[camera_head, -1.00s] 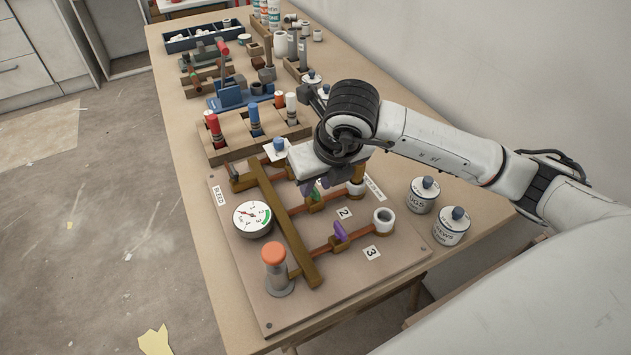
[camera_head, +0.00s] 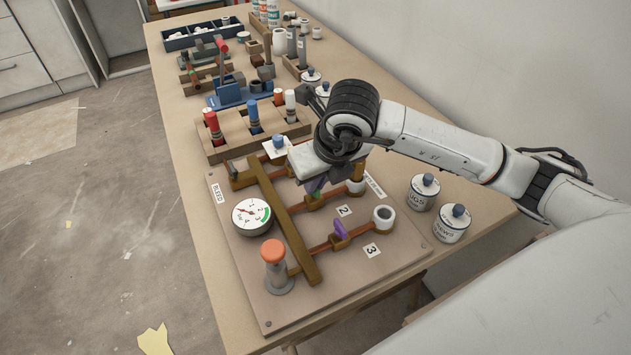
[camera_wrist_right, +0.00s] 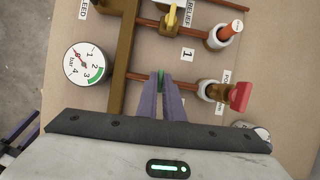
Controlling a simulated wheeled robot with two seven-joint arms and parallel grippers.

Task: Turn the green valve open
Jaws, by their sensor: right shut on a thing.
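The green valve handle shows as a small green piece (camera_wrist_right: 161,78) between my right fingertips in the wrist view. It sits on the middle copper pipe of the board (camera_head: 350,290). In the head view my right gripper (camera_head: 315,187) reaches down over that pipe, and its palm hides much of the handle. My right gripper (camera_wrist_right: 161,82) is shut on the handle.
A pressure gauge (camera_head: 251,216) and an orange-topped post (camera_head: 274,262) stand on the board. A purple valve handle (camera_head: 340,230) is on the near pipe. The wrist view shows yellow (camera_wrist_right: 171,18) and red (camera_wrist_right: 240,96) handles nearby. Two jars (camera_head: 423,193) (camera_head: 452,224) stand right of the board.

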